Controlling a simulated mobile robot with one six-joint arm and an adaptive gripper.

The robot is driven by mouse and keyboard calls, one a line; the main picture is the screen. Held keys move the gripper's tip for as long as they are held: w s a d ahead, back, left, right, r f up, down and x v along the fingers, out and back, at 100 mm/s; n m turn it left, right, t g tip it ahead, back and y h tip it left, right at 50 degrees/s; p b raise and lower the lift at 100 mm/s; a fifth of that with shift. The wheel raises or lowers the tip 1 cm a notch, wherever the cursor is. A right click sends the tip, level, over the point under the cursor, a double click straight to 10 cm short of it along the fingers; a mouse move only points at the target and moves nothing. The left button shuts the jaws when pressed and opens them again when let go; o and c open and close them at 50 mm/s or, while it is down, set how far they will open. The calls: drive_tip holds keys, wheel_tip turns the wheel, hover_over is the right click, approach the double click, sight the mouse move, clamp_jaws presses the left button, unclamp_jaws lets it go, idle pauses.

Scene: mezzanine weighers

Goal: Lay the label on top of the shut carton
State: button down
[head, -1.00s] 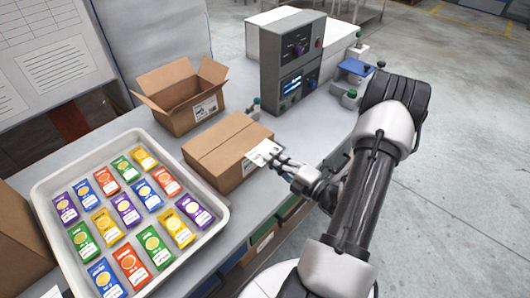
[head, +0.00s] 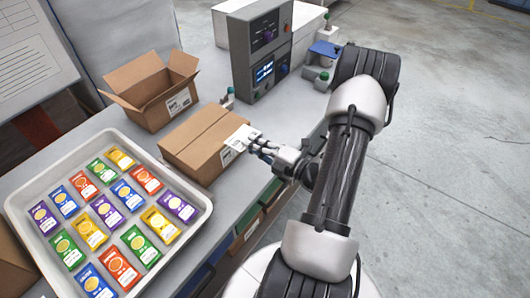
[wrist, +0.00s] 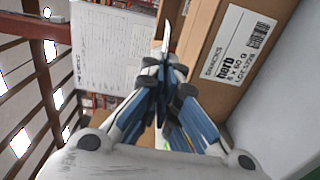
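The shut carton (head: 195,137) is a brown box with a tape seam, standing on the bench in the head view. Its side, printed "herb", shows at the right in the wrist view (wrist: 210,85). My gripper (head: 258,145) is beside the carton's right end, its fingers closed on the white label (head: 242,135). In the head view the label overlaps the carton's near right edge; I cannot tell whether it touches. In the wrist view the label (wrist: 166,36) shows nearly edge-on, as a thin white sliver beyond my fingertips (wrist: 163,68).
A tray (head: 190,229) of several coloured packets lies left of the carton. An open carton (head: 150,116) stands behind it. A grey weigher unit (head: 241,65) with dials stands behind to the right.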

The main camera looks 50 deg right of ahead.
drive_tip(key=w+a+b, duration=0.2)
drive_tip(key=w, duration=0.7)
wheel_tip(320, 180, down, 7)
drive_tip(key=b, duration=0.5)
drive_tip(key=shift+d, duration=0.1)
drive_tip(key=c, duration=2.4)
unclamp_jaws()
drive_tip(key=c, duration=2)
unclamp_jaws()
drive_tip(key=shift+w, duration=0.1)
drive_tip(key=shift+o, duration=1.4)
drive_tip(key=shift+d+r, duration=0.1)
